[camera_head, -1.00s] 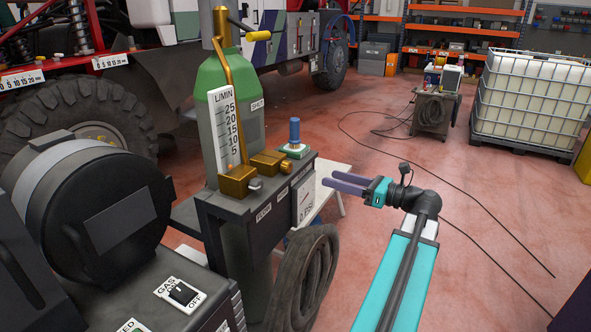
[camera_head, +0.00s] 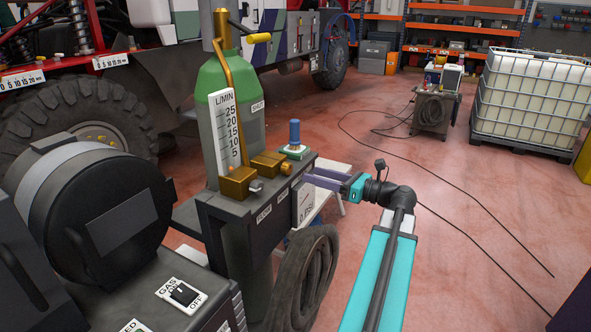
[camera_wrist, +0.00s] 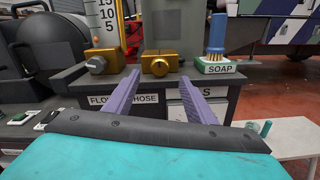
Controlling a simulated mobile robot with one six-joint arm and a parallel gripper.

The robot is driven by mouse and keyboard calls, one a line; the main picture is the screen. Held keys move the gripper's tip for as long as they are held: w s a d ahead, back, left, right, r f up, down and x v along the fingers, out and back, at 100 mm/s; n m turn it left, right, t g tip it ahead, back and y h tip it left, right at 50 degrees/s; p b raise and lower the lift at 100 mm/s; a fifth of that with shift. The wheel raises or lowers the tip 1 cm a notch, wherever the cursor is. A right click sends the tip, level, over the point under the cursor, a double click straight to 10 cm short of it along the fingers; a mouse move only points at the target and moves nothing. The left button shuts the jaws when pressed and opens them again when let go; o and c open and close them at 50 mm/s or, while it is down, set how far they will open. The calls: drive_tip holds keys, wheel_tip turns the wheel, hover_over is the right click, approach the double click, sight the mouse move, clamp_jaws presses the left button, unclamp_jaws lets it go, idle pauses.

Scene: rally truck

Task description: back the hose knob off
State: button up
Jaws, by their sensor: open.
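The hose knob (camera_head: 286,168) is a small brass knob on the front of a brass valve block, on the dark shelf by the green cylinder. In the wrist view the hose knob (camera_wrist: 160,67) shows above the HOSE label, straight ahead between my finger lines. My gripper (camera_head: 309,178) is open and empty, just to the right of the shelf's front. In the wrist view my gripper (camera_wrist: 159,76) has its two purple fingers spread, pointing at the knob. I cannot tell the exact gap between the fingertips and the knob.
The similar flow knob (camera_wrist: 96,65) is on the left. A blue-handled brush on a SOAP block (camera_wrist: 217,62) stands on the right. A coiled hose (camera_head: 305,280) hangs below the shelf. The green cylinder (camera_head: 225,75) stands behind. Open red floor lies to the right.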

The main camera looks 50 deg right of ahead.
sight(290, 169)
drive_tip(key=shift+p+x, duration=0.7)
drive_tip(key=shift+x, duration=3.1)
drive_tip(key=c, duration=0.9)
drive_tip(key=shift+a, duration=0.15)
drive_tip(key=shift+c, duration=0.7)
drive_tip(key=shift+n, duration=0.3)
